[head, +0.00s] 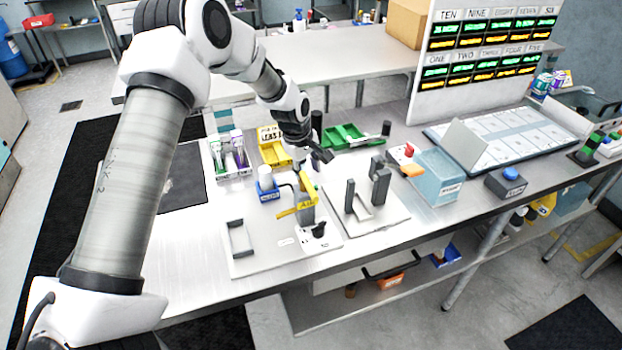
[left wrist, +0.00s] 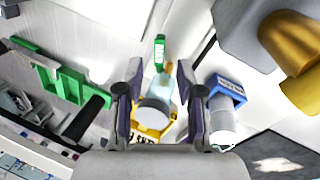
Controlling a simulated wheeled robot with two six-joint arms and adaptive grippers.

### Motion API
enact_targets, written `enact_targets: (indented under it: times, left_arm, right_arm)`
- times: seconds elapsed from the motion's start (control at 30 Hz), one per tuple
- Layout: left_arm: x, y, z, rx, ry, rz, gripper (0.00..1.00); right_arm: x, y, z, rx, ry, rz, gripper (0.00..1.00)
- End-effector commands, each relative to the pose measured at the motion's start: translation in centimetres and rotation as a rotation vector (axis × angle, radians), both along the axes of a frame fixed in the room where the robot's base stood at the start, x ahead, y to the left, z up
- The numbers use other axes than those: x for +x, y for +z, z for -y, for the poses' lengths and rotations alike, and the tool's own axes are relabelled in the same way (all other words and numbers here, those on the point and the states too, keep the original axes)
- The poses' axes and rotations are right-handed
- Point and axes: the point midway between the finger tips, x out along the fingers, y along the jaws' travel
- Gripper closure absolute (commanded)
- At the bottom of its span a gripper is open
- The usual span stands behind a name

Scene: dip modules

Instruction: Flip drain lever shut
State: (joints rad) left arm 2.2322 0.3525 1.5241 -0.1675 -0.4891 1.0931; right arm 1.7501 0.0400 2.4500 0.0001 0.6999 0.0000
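A yellow lever-like bar (head: 297,208) with small lettering sits by a grey post on a white panel. A red knob (head: 408,150) and an orange handle (head: 411,171) sit beside a pale blue box (head: 437,178). I cannot read a drain label on either fitting. My left gripper (head: 315,160) hangs above and behind the yellow bar. In the left wrist view, its two fingers (left wrist: 158,100) are apart, with a pale cylinder (left wrist: 153,110) seen between them; no grip on it shows. A gold rounded part (left wrist: 290,45) is close at upper right. My right gripper is not in view.
A yellow bin (head: 272,147), a green tray (head: 345,137), a vial rack (head: 231,160) and a blue holder (head: 267,184) stand around the gripper. Grey uprights (head: 380,180) stand on a plate to the right. The table's front edge is largely clear.

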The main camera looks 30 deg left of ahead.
Motion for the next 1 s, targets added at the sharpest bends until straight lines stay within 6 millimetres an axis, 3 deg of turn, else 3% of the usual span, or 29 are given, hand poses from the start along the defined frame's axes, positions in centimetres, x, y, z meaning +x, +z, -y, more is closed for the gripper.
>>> enact_targets:
  times: [0.1, 0.3, 0.87, 1.0]
  left_arm:
    - [-0.6, 3.3, -0.2, -0.001, -0.001, 0.004, 0.63]
    - [-1.5, 6.6, -0.5, 0.000, 0.000, 0.001, 0.63]
    - [-1.6, 7.1, -0.5, 0.000, 0.000, -0.001, 0.63]
    - [-1.6, 8.8, -0.5, 0.000, 0.000, -0.001, 0.63]
  right_arm:
    - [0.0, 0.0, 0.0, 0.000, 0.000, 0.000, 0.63]
    - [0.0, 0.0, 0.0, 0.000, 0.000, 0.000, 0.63]
    - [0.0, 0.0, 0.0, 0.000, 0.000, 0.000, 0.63]
    - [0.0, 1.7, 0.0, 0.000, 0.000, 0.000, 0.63]
